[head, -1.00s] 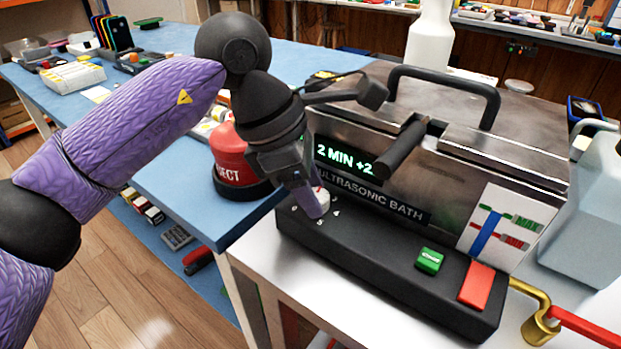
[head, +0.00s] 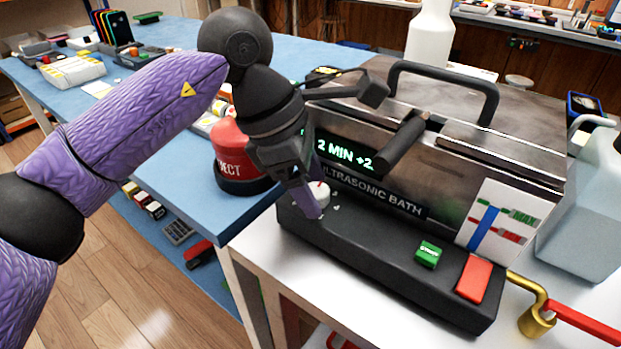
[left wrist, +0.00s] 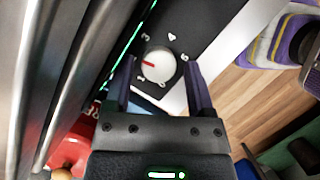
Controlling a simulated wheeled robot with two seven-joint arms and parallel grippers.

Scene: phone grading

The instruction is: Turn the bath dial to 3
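The bath dial (head: 320,189) is a white round knob on the black front panel of the ultrasonic bath (head: 400,245). In the left wrist view the dial (left wrist: 160,68) has a red mark pointing left, between the printed 1 and 3. The display (head: 343,156) reads "2 MIN +2". My left gripper (head: 311,208) is over the panel at the dial. Its two fingers (left wrist: 160,70) are apart, one on each side of the dial, with visible gaps to it. The near finger hides part of the dial in the head view. My right gripper is not in view.
A green button (head: 428,254) and a red button (head: 474,279) sit on the panel's right part. A red REJECT container (head: 236,160) stands close beside my left gripper. The bath's black lid handle (head: 402,143) juts out nearby.

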